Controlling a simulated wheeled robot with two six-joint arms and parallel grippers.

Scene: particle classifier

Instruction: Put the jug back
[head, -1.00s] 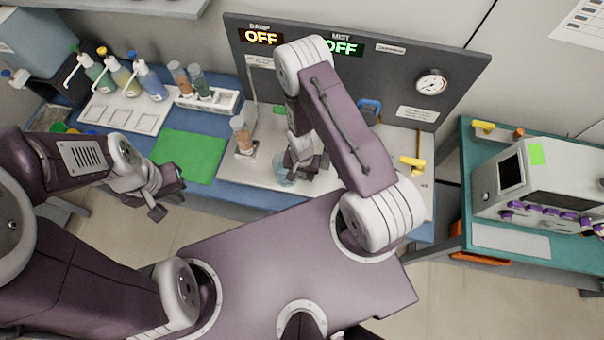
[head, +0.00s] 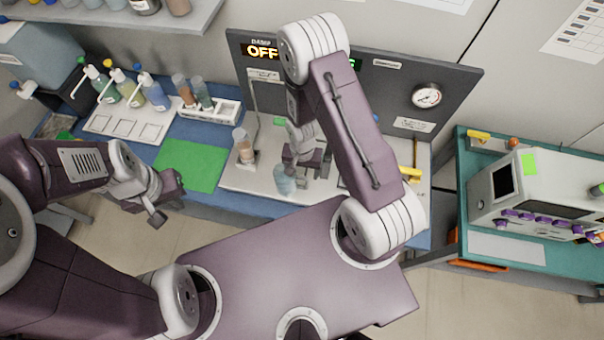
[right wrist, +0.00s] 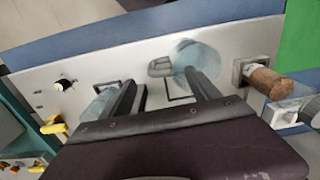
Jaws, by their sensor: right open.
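The jug (head: 285,181) is a pale blue, see-through vessel on the white bench plate, left of my right arm. In the right wrist view the jug (right wrist: 197,60) shows with a grey handle on its left side, beside a dark outlined square. My right gripper (head: 306,160) is just behind and to the right of the jug in the head view. Its fingers (right wrist: 166,84) are apart with nothing held between them; the jug lies beyond the right-hand finger. My left gripper (head: 167,200) is open and empty, off the bench's front edge.
A brown-filled tube (head: 243,145) stands left of the jug; it also shows in the right wrist view (right wrist: 263,80). A second bluish vessel (right wrist: 98,106) is left of the fingers. A green mat (head: 190,165) lies clear. A dark panel with gauge (head: 426,95) stands behind.

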